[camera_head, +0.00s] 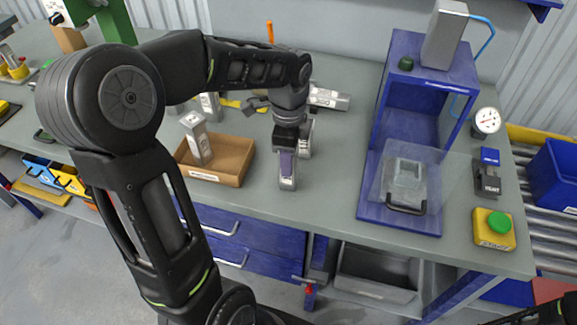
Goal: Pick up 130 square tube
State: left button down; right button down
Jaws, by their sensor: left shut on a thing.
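My left gripper (290,158) reaches down over the middle of the bench and is shut on a grey square tube (288,184). The tube is upright, and its lower end shows below the fingers. The fingers and wrist hide most of the tube, and I cannot tell whether it touches the bench. No size marking is readable on it. Another grey square tube (197,138) leans upright in the open brown box (236,174) to the left. A further grey tube (330,97) lies on the bench behind the gripper. My right gripper is not in view.
A blue fixture (400,215) with a clear guard (432,185) stands to the right. A round gauge (486,121) and a yellow box with a green button (493,228) are beyond it. The bench between the gripper and the fixture is clear.

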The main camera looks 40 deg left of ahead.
pick_arm(q)
notch_tip(320, 180, up, 10)
jog(key=shift+b, duration=0.45)
dwell(0.8)
